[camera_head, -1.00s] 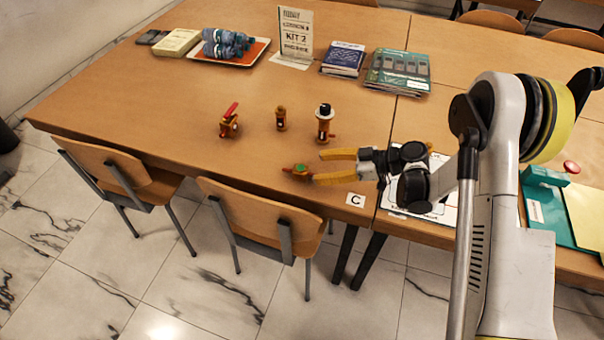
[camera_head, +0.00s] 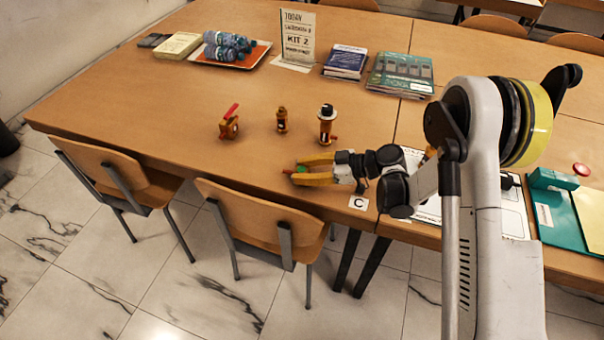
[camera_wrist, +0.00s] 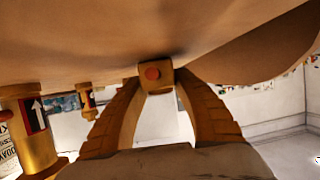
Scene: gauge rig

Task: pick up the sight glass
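A low brass fitting with a green top (camera_head: 299,171) sits near the table's front edge. I take it for the sight glass, though its marking is not readable. In the wrist view it shows as a small brass block with a red round spot (camera_wrist: 153,73). My gripper (camera_head: 297,170) is low over the table with one yellow finger on each side of the fitting. The fitting still appears to rest on the table.
Behind stand a red-handled valve (camera_head: 229,123), a small brass fitting (camera_head: 282,119) and a taller black-capped fitting (camera_head: 326,124). Chairs (camera_head: 255,228) stand against the front edge. The left tabletop is clear.

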